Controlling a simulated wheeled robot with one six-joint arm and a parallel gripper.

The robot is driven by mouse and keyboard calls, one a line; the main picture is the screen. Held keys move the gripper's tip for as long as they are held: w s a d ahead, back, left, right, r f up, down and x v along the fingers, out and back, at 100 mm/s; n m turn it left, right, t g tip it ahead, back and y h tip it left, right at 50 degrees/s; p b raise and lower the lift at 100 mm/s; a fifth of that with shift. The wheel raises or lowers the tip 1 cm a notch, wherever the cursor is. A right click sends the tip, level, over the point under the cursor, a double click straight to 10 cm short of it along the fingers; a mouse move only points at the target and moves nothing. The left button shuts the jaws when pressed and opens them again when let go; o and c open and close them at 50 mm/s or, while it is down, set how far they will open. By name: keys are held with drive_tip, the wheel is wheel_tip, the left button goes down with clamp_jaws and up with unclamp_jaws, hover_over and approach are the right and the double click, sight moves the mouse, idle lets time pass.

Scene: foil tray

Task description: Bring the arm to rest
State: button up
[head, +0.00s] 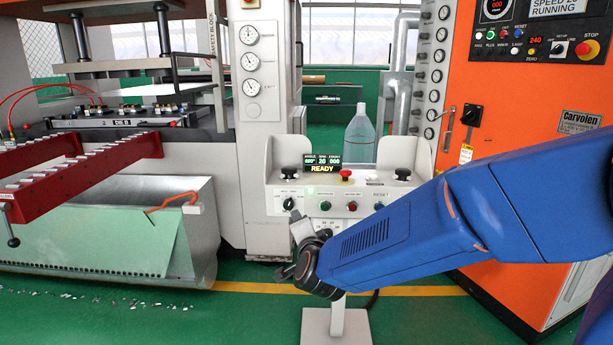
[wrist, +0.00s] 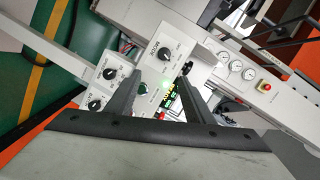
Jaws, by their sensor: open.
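My blue arm reaches in from the right of the head view, across the front of the orange cabinet. My gripper (head: 288,252) is at its left end, in front of the stand of the control console (head: 338,206). Only part of the gripper shows there. In the wrist view my gripper (wrist: 158,80) has its two dark fingers spread, with nothing held between them. Behind the fingers are the console's knobs and lit display, tilted in that view. I cannot tell the exact gap between fingers and console.
An orange cabinet (head: 545,100) stands at the right. A press with a red rack (head: 82,170) and a grey bin (head: 205,225) stands at the left. A clear bottle (head: 360,138) is behind the console.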

drive_tip(key=s+d+f+n+g+h, duration=0.1)
drive_tip(key=s+d+n+g, duration=0.4)
drive_tip(key=s+d, duration=1)
drive_tip(key=s+d+f+n+g+h, duration=0.2)
drive_tip(key=s+d+n+g, duration=0.3)
drive_tip(key=s+d, duration=1.1)
drive_tip(key=s+f+n, duration=0.1)
drive_tip(key=s, duration=0.2)
drive_tip(key=shift+s+f+n+g, duration=0.25)
drive_tip(key=shift+s+n+g, duration=0.05)
drive_tip(key=shift+n, duration=0.1)
